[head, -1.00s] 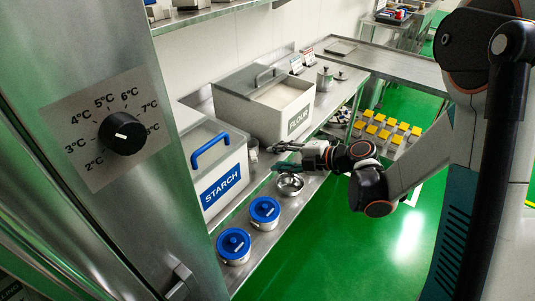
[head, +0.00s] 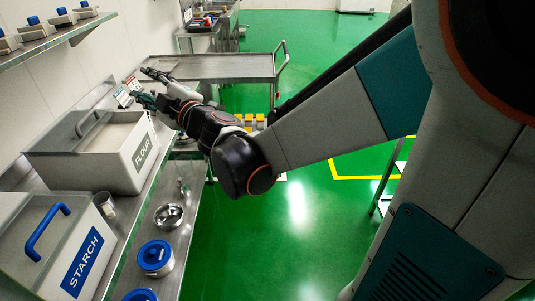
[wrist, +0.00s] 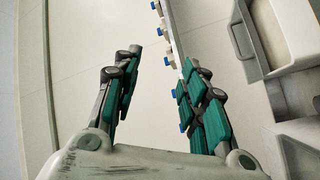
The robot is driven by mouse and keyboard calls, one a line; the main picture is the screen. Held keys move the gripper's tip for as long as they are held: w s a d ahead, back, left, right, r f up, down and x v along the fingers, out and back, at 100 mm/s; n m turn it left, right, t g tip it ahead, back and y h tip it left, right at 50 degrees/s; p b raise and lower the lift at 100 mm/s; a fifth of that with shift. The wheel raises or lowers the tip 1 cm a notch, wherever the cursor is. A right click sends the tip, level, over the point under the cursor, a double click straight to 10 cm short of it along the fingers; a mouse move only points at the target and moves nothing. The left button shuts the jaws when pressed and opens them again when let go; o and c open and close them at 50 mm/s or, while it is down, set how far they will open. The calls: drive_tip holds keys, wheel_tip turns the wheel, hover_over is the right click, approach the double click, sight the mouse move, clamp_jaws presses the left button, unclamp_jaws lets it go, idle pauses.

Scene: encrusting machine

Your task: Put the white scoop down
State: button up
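My gripper (head: 146,84) is in the upper left of the head view, raised beyond the flour bin. Its two fingers are spread apart. In the wrist view the gripper (wrist: 162,62) is open, with nothing between its fingers, only pale wall behind. I cannot make out a white scoop for certain in either view. A small shiny item (head: 182,187) lies on the steel counter (head: 150,215) just behind a metal bowl (head: 169,215); it is too small to identify.
The flour bin (head: 143,152) and starch bin (head: 82,262) stand along the wall. A blue-lidded pot (head: 155,257) stands in front of the bowl. A steel cart (head: 225,66) is at the back. A wall shelf (head: 60,38) is upper left. Green floor (head: 300,215) is open at right.

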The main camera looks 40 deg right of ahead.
drive_tip(key=s+d+f+m+g+h, duration=0.35)
drive_tip(key=s+d+m+h, duration=0.4)
drive_tip(key=s+m, duration=0.25)
drive_tip(key=s+a+f+m+g+y, duration=0.1)
drive_tip(key=s+f+g, duration=0.3)
drive_tip(key=s, duration=0.5)
drive_tip(key=s+a+f+m+g+y, duration=0.2)
drive_tip(key=s+a+f+g+y, duration=0.1)
drive_tip(key=s+f, duration=0.5)
drive_tip(key=shift+s+a+g, duration=0.35)
drive_tip(key=shift+a+g, duration=0.3)
drive_tip(key=shift+a, duration=0.2)
